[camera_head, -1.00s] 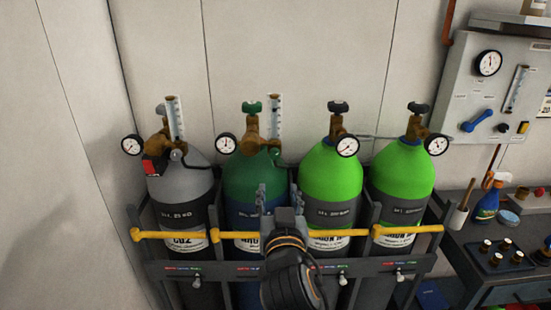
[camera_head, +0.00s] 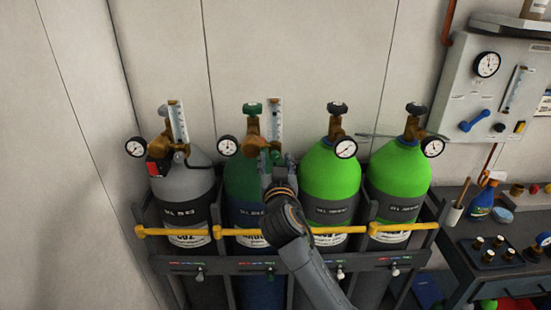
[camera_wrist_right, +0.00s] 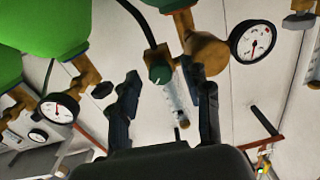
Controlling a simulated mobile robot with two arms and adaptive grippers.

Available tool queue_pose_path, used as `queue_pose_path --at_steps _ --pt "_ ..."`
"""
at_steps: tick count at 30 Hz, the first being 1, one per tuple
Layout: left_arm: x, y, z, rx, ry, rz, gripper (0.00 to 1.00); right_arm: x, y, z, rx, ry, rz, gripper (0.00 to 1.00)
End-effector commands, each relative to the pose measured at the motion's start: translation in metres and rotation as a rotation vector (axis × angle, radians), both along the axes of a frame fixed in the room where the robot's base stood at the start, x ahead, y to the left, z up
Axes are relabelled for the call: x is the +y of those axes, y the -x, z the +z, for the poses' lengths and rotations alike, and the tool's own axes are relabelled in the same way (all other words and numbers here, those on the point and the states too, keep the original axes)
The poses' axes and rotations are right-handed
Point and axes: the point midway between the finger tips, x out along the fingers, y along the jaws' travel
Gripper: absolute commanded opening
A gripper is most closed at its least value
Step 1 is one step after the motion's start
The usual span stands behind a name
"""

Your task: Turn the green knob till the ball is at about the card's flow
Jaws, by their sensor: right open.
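The green knob (camera_wrist_right: 160,74) sits at the end of the flowmeter tube (camera_wrist_right: 172,98) on the brass regulator (camera_wrist_right: 204,52) of the dark green cylinder (camera_head: 242,178). In the head view the tube (camera_head: 275,118) stands upright; its ball is too small to make out. My right gripper (camera_head: 277,160) is open just in front of the knob. In the wrist view its two fingers (camera_wrist_right: 170,84) spread either side of the knob, with no visible contact. My left gripper is not in view. I cannot identify the card with the flow.
A grey cylinder (camera_head: 182,182) stands left and two bright green cylinders (camera_head: 330,172) right. A yellow bar (camera_head: 345,229) crosses the rack front. Round gauges (camera_head: 227,146) stick out beside the regulators. A bench (camera_head: 463,262) with small parts is at right.

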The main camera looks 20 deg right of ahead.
Motion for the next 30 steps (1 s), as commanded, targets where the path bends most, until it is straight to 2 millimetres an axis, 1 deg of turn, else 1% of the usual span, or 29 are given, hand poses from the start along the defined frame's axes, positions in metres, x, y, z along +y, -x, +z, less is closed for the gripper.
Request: queue_pose_path --at_steps 7,8,9,11,12,15,20,27,30 --pt "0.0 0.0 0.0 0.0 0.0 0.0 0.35 0.0 -0.001 0.0 -0.001 0.0 0.0 0.48" --pt "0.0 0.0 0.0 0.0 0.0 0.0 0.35 0.0 -0.001 0.0 -0.001 0.0 0.0 0.46" --pt "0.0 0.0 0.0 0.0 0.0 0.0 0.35 0.0 -0.001 0.0 -0.001 0.0 0.0 0.38" --pt "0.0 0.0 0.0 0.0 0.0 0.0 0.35 0.0 -0.001 0.0 -0.001 0.0 0.0 0.26" --pt "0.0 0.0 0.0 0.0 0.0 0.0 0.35 0.0 -0.001 0.0 -0.001 0.0 0.0 0.18" --pt "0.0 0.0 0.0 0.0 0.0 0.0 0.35 0.0 -0.001 0.0 -0.001 0.0 0.0 0.0" --pt "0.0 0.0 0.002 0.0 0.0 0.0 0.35 0.0 -0.001 0.001 0.005 0.02 0.0 0.0" --pt "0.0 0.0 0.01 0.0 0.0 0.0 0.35 0.0 -0.001 0.002 0.059 0.208 0.0 0.0" --pt "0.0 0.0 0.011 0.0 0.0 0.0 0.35 0.0 -0.001 0.001 0.071 0.253 0.0 0.0"
